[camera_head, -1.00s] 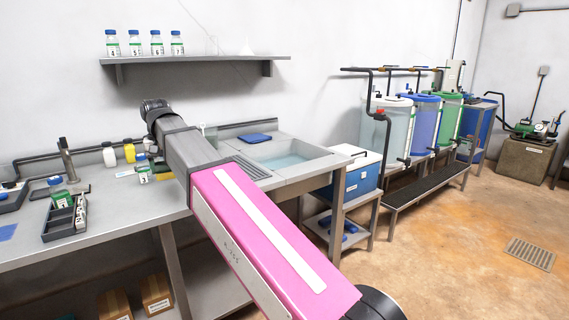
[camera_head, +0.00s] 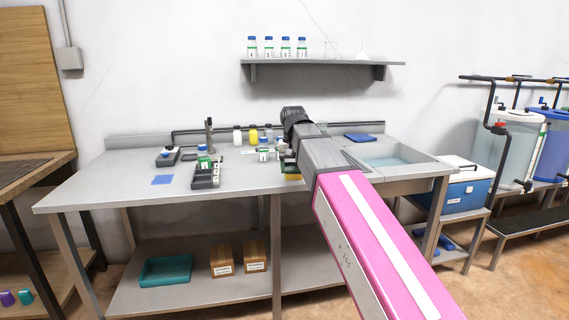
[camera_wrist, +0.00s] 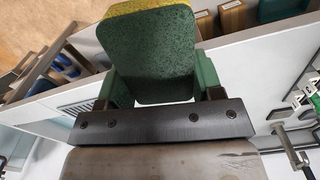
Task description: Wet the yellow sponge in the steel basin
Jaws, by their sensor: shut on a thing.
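The sponge has a yellow layer and a dark green face; in the wrist view the sponge (camera_wrist: 150,50) sits between my gripper's green fingers. My gripper (camera_head: 289,166) is shut on it, and in the head view a bit of yellow shows at the gripper, over the bench's front part. The arm hides part of the gripper. The steel basin (camera_head: 412,171) is set in the bench's right end, to the right of my gripper, with pale blue water (camera_head: 395,161) in it. The sponge is apart from the basin.
Small bottles (camera_head: 264,149) stand close by my gripper. A blue cloth (camera_head: 359,137) lies behind the basin. A blue cooler (camera_head: 462,190) stands right of the bench. A wall shelf (camera_head: 322,62) holds several bottles.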

